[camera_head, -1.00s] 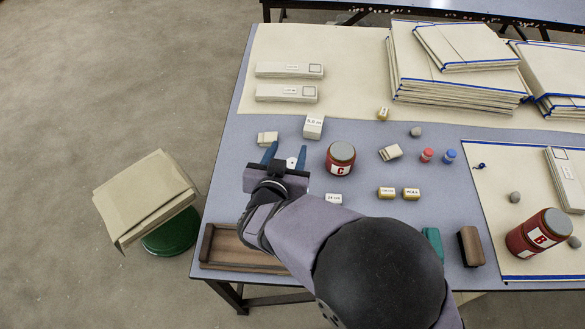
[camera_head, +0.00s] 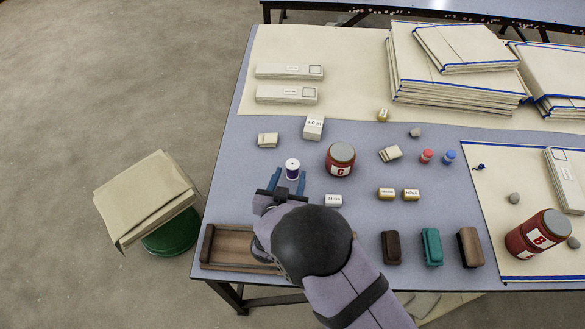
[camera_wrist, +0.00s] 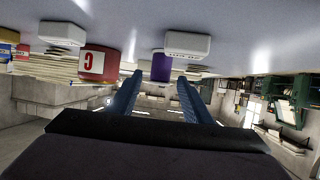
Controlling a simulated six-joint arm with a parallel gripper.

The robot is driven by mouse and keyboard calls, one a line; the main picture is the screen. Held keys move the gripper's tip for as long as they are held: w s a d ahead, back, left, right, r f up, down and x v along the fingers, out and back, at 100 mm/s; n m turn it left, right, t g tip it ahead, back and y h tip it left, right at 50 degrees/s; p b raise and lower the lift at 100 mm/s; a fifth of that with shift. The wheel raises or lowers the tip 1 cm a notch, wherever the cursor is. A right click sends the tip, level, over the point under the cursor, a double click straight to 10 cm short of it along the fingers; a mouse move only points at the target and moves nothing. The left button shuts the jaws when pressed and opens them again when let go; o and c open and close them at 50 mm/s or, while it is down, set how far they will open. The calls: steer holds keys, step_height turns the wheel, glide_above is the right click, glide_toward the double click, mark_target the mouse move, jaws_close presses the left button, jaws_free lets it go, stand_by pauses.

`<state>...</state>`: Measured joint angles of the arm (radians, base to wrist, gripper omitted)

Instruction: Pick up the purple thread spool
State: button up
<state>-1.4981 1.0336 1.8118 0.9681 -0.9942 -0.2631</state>
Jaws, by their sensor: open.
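The purple thread spool (camera_head: 292,171) stands upright on the blue-grey table, with a white top. My gripper (camera_head: 288,180) is open and empty, its two blue fingers pointing at the spool from the near side. The spool is just ahead of the fingertips, about in line with the gap; I cannot tell whether it is partly between them. In the wrist view the spool (camera_wrist: 161,68) shows in the gap between the finger ends (camera_wrist: 159,83), partly hidden by a white block in that view.
The red jar C (camera_head: 340,160) stands close to the right of the spool. A small white labelled block (camera_head: 333,200) lies right of my gripper. A beige block (camera_head: 268,139) lies behind, to the left. A wooden tray (camera_head: 207,247) is at the near left edge. The table left of the spool is clear.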

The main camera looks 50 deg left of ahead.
mark_target(292, 170)
steer(key=shift+p+x, duration=0.65)
steer(key=shift+x, duration=2.05)
steer(key=shift+r, duration=0.1)
jaws_close()
